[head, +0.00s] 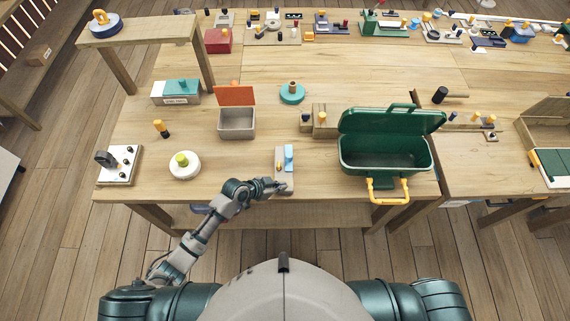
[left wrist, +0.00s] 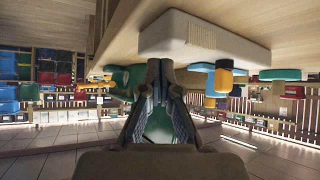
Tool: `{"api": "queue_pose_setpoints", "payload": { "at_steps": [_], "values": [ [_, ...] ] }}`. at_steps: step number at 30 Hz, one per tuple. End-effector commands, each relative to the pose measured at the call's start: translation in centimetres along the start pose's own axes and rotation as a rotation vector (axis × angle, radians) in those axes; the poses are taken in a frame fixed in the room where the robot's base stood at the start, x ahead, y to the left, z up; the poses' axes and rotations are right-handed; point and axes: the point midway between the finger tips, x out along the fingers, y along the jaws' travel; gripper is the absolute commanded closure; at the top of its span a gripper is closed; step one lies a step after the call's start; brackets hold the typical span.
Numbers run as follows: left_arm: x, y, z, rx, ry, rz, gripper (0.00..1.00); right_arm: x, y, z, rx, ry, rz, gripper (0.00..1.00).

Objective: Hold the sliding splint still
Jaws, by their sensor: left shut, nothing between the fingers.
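A small pale base (head: 284,184) with an upright light-blue piece (head: 289,152) stands near the table's front edge; this looks like the sliding splint fixture, but I cannot tell which part is the splint. My left gripper (head: 274,186) is at the front of this base, shut and empty. In the left wrist view, which looks upside down, the gripper's dark fingers (left wrist: 160,68) come together near the white base (left wrist: 205,38). A blue piece (left wrist: 222,84) and an orange piece (left wrist: 227,65) show beside it. Contact cannot be told. My right gripper is out of view.
A green open-lidded box (head: 385,155) with a yellow handle stands to the right. A grey bin (head: 237,123) with an orange lid stands behind left. A round white device (head: 184,166) sits left. The table is clear just left of the fixture.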

Motion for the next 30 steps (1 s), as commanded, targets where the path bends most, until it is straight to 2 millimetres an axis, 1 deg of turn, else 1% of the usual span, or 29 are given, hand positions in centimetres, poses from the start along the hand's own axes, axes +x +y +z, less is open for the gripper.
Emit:
{"api": "queue_pose_setpoints", "payload": {
  "at_steps": [10,20,30],
  "values": [
    [0.0,-0.02,0.06,0.0,0.001,0.0,1.0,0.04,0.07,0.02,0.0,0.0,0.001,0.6],
    [0.39,-0.04,0.54,0.0,0.001,0.0,1.0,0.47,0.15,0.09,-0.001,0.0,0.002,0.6],
    [0.4,-0.02,0.52,0.0,0.0,0.001,1.0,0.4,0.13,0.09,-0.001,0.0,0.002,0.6]
  ]
}}
